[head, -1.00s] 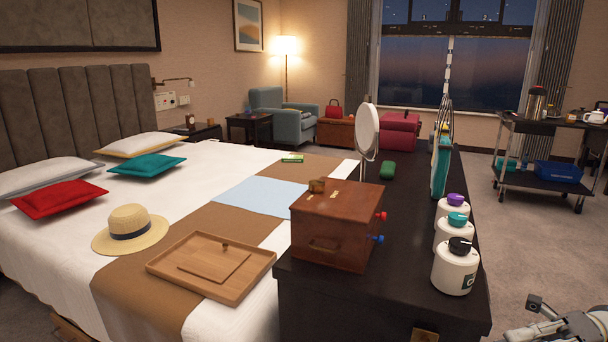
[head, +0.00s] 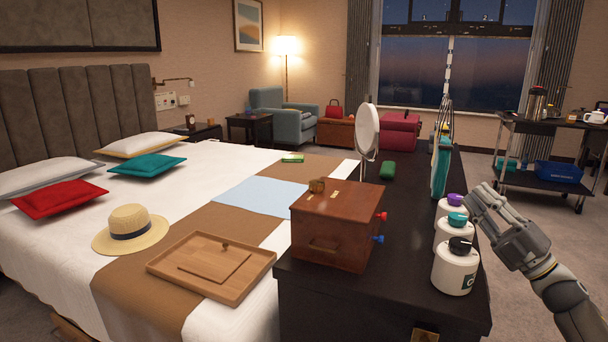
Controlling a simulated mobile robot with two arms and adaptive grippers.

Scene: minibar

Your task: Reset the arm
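My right gripper (head: 474,202) is raised at the right of the head view, its grey arm coming up from the lower right corner. Its fingers point up and left, with a gap between them, and nothing shows in them. In the picture it sits just right of the white bottles on the dark cabinet and partly overlaps the farther ones; I cannot tell whether it touches them. My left gripper is out of view.
The dark cabinet (head: 405,262) carries a wooden box (head: 335,228), a round mirror (head: 368,130) and white bottles with black (head: 455,270), teal and purple caps. A bed with a tray (head: 195,285) is left. A trolley (head: 535,180) stands back right, with open carpet before it.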

